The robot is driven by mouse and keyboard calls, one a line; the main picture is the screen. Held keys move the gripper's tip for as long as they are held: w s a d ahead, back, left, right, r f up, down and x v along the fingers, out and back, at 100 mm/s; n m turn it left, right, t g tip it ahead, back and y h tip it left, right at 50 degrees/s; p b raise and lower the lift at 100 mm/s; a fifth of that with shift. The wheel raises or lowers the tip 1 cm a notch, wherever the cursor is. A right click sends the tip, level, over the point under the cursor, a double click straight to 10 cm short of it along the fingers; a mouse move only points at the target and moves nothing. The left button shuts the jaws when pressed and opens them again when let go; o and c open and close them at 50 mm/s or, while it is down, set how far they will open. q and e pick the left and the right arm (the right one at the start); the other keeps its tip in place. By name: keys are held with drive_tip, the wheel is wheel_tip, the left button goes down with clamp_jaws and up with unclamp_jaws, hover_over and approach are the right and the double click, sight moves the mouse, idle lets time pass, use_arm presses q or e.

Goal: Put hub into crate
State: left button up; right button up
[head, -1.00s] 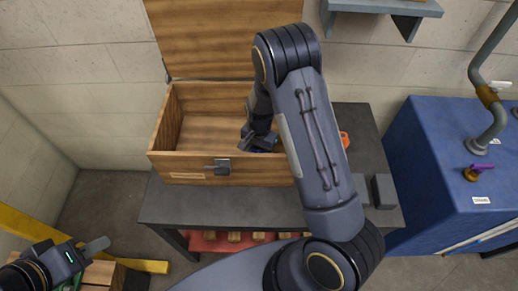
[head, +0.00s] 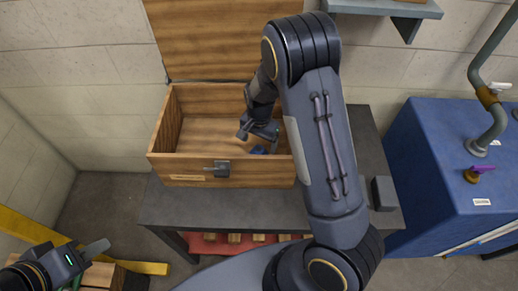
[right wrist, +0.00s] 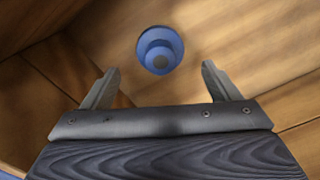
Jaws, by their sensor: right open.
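The hub is a blue stepped round piece (right wrist: 159,50) with a dark centre, lying on the wooden floor of the crate in the right wrist view. In the head view a bit of the hub (head: 259,150) shows inside the crate (head: 185,166), near its right end. The crate is an open wooden box with its lid raised. My right gripper (right wrist: 158,85) is open and empty, with the hub apart from and beyond its fingertips. In the head view the right gripper (head: 262,137) is over the crate's inside. My left gripper (head: 98,246) is at the lower left, away from the crate.
The crate stands on a dark workbench (head: 230,207). A small grey block (head: 384,193) sits on the bench at the right. A blue cabinet (head: 430,150) with pipes stands further right. A shelf (head: 385,8) is on the wall above.

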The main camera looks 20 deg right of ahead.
sight(259, 150)
drive_tip(key=s+r+n+t+y, duration=0.1)
drive_tip(key=s+r+n+y, duration=0.1)
drive_tip(key=s+r, duration=0.55)
drive_tip(key=s+r+n+t+y, duration=0.2)
drive_tip(key=s+r, duration=0.3)
drive_tip(key=r, duration=0.6)
drive_tip(key=s+a+r+n+t, duration=0.2)
drive_tip(key=s+n, duration=0.3)
drive_tip(key=s, duration=0.7)
drive_tip(key=shift+a+r, duration=0.4)
drive_tip(key=shift+r, duration=0.15)
drive_tip(key=shift+d+t, duration=0.1)
drive_tip(key=shift+t, duration=0.2)
